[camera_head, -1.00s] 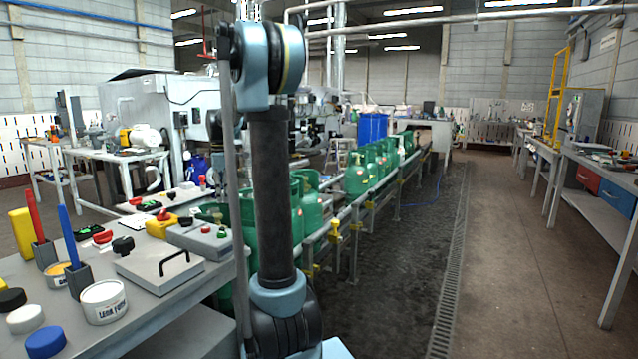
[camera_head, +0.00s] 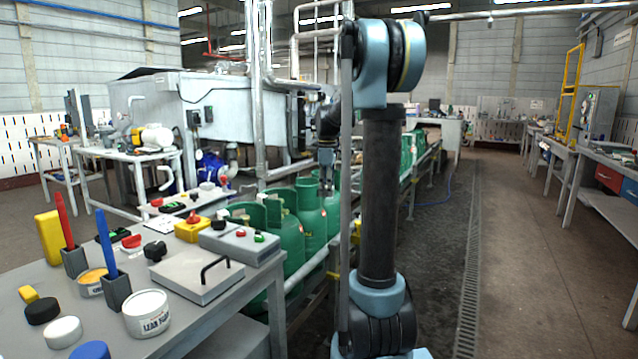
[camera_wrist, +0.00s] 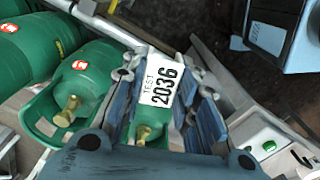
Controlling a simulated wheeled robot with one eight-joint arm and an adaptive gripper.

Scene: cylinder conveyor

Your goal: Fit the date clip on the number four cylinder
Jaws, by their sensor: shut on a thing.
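My gripper (camera_wrist: 165,108) is shut on a white date clip (camera_wrist: 161,84) reading "TEST 2036" in the wrist view. Below the clip, between the blue-grey fingers, part of a green cylinder with a brass valve (camera_wrist: 143,132) shows. In the head view my gripper (camera_head: 326,178) points down over the row of green cylinders (camera_head: 309,222) on the conveyor. The clip cannot be made out there. In the wrist view another green cylinder (camera_wrist: 88,75) stands to the left, with a red and white label. No cylinder number is readable, and contact between clip and cylinder cannot be told.
A grey bench (camera_head: 60,290) at left carries a plate with a black handle (camera_head: 197,275), a button box (camera_head: 240,243) and a white tub (camera_head: 147,313). Conveyor rails (camera_head: 312,262) run beside the cylinders. The floor aisle (camera_head: 530,250) at right is clear.

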